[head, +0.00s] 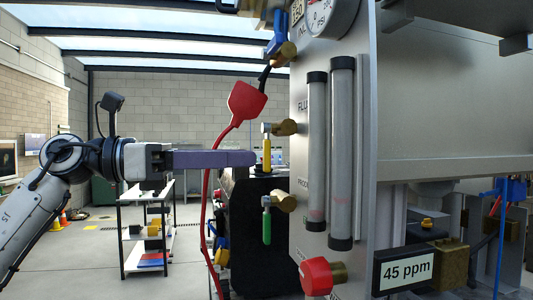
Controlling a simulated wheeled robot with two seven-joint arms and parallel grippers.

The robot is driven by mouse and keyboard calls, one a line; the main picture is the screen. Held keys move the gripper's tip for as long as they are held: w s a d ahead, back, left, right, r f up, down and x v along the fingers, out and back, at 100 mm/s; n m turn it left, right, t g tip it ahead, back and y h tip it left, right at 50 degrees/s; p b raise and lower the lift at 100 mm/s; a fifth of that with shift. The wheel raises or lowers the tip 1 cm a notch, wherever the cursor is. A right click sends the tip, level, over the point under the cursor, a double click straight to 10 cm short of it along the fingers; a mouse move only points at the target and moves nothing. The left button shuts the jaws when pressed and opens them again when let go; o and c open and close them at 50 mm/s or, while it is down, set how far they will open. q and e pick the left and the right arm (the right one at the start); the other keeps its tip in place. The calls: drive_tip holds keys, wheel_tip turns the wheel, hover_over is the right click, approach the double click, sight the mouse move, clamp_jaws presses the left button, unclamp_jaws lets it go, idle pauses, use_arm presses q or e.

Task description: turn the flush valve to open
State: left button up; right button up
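The flush valve (285,127) is a brass fitting on the grey panel, beside a label that begins "FLU". Its yellow handle (267,155) hangs straight down from the valve's stem. My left gripper (252,158) comes in level from the left, with its long purple fingers pointing right. The fingertips end just left of the yellow handle in the picture; whether they touch it cannot be told. The fingers are seen side-on and overlap, so the gap between them is hidden. My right gripper is not in view.
A green-handled valve (267,226) sits below, and a blue-handled valve (281,47) above. A red tag (246,101) and red cord hang near my fingers. Two clear tubes (341,150) stand on the panel. A red knob (317,276) and a "45 ppm" display (405,269) are lower.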

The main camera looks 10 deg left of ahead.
sight(264, 157)
use_arm(q)
drive_tip(key=p+x, duration=0.1)
drive_tip(key=x, duration=0.4)
drive_tip(key=shift+w+d, duration=0.15)
drive_tip(key=shift+d, duration=0.2)
clamp_jaws()
